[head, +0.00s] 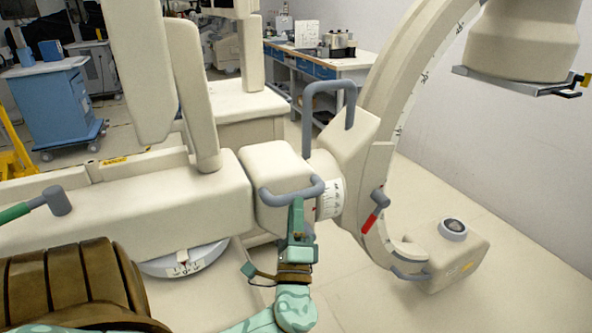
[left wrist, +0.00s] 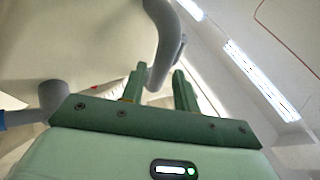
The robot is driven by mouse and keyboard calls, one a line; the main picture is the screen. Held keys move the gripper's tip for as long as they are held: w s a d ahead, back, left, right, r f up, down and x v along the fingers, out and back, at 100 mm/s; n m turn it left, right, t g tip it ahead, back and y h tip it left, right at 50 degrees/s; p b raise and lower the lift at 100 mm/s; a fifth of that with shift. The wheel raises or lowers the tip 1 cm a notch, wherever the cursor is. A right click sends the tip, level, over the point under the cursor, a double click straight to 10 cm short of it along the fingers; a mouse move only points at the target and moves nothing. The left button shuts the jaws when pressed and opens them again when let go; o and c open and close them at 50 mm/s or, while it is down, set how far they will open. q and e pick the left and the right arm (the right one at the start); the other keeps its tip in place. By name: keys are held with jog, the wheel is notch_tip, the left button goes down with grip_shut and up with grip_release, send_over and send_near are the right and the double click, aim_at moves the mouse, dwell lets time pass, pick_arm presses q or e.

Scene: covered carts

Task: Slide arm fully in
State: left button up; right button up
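The C-arm machine's beige horizontal arm (head: 130,203) runs from the left to a box-shaped end housing (head: 275,165). A grey bar handle (head: 277,198) is on that housing's front. A white scaled collar (head: 329,198) shows between the housing and the large curved C (head: 392,105). My left gripper (head: 297,203) is at the right part of the handle. In the left wrist view, the left gripper (left wrist: 160,78) has its fingers apart with the grey handle (left wrist: 162,65) between them; a small gap seems to show by the right finger. My right gripper is not in view.
A second grey handle (head: 328,95) stands above the collar, and a red-marked lever (head: 376,210) is on the C. A green-handled lever (head: 40,205) is at left. A blue cart (head: 55,105) and a workbench (head: 320,65) stand behind. Floor is clear at lower right.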

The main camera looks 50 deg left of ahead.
pick_arm(q)
jog(key=b+v, duration=0.1)
jog(key=v, duration=1.1)
jog(key=shift+d+f, duration=0.1)
